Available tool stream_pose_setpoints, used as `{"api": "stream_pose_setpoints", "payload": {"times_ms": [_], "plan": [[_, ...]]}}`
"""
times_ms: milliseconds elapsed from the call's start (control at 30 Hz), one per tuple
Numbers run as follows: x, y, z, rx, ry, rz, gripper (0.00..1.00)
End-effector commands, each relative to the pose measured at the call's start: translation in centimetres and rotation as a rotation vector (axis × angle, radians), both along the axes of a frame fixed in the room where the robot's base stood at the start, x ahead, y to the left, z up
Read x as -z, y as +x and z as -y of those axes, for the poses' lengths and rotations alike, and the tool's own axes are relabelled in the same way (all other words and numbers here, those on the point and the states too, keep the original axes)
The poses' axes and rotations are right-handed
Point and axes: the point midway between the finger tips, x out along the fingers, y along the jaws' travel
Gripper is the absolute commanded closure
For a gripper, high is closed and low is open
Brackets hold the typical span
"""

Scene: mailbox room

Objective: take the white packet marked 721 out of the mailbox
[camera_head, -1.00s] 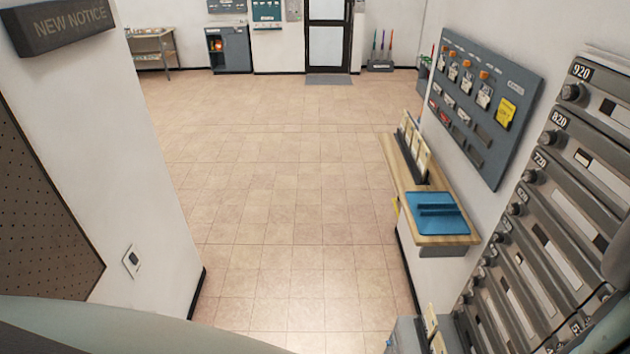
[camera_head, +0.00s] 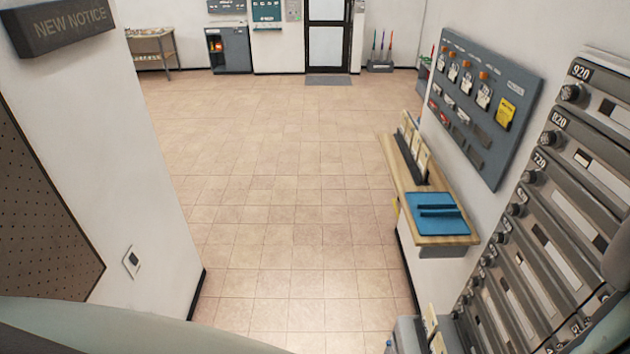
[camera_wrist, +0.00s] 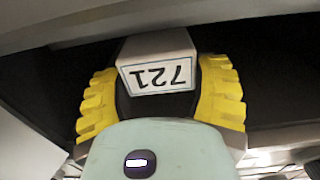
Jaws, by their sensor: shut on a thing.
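The white packet (camera_wrist: 158,48) shows in the wrist view, with its 721 label upside down. My gripper (camera_wrist: 160,92) has yellow ridged fingers, one on each side of the packet, and is shut on it. The packet lies in a dark opening between grey edges, apparently a mailbox slot. Its far end and the inside of the opening are hidden in shadow. In the head view my gripper and the packet are not in view. Grey mailboxes (camera_head: 565,210) with numbered doors line the right wall.
A wooden shelf (camera_head: 440,240) holding a blue tray (camera_head: 436,213) and upright cards stands beside the mailboxes. A key board (camera_head: 485,105) hangs above it. A white wall (camera_head: 130,190) is on the left. The tiled floor (camera_head: 285,180) between is clear.

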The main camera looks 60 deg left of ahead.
Motion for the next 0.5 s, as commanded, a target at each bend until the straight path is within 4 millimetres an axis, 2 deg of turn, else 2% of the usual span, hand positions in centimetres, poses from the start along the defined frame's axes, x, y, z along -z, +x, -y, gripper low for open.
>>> {"api": "stream_pose_setpoints", "payload": {"times_ms": [267, 500], "plan": [[-0.7, -0.1, 0.0, 0.001, 0.0, 0.001, 0.7], [-0.9, -2.4, -1.5, 0.001, 0.0, -0.002, 0.7]]}}
